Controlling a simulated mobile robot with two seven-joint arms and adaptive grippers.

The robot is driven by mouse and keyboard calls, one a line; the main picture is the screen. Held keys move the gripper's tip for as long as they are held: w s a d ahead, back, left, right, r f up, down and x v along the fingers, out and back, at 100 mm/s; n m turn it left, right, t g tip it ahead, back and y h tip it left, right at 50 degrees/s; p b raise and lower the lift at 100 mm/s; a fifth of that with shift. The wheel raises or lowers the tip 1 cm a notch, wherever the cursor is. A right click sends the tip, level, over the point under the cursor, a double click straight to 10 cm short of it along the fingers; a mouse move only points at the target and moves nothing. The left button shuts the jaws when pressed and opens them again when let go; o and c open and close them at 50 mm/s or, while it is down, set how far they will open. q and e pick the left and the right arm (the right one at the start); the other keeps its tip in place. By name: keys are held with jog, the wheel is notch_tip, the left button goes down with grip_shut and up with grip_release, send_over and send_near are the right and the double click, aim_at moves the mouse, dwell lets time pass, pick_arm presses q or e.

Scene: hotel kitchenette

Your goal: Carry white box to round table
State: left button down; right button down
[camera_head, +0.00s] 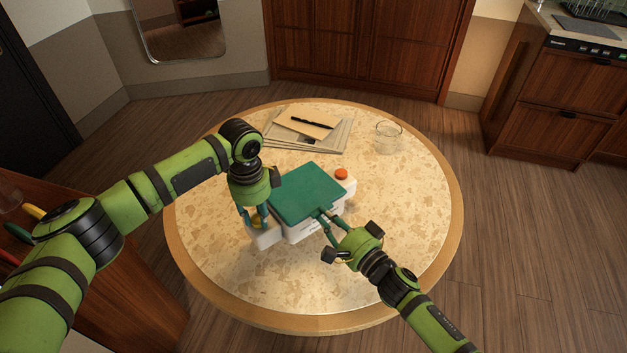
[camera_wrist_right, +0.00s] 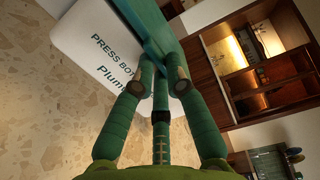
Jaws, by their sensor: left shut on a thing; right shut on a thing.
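The white box (camera_head: 302,231) is at the middle of the round table (camera_head: 222,262), on it or just above it; I cannot tell if a small gap is there. It has a flat green top (camera_head: 306,190), an orange-red button (camera_head: 341,173) at its far right corner and printed words on its side. My left gripper (camera_head: 256,218) is shut on the box's left end. My right gripper (camera_head: 322,216) is shut on the green part at its near right side. The right wrist view shows the box's printed white face (camera_wrist_right: 92,48) and my right fingers (camera_wrist_right: 163,84) at the green edge.
A clear glass (camera_head: 388,137) stands at the table's far right. Papers (camera_head: 283,137) with a tan envelope and a black pen (camera_head: 312,122) lie at the back. The table's right and near parts are clear. Wooden cabinets (camera_head: 560,90) stand at the right.

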aim_at(257, 219)
pick_arm(q)
jog(key=shift+a+f, duration=0.1)
jog(key=shift+a, duration=0.1)
pick_arm(e)
jog(key=shift+w, duration=0.1)
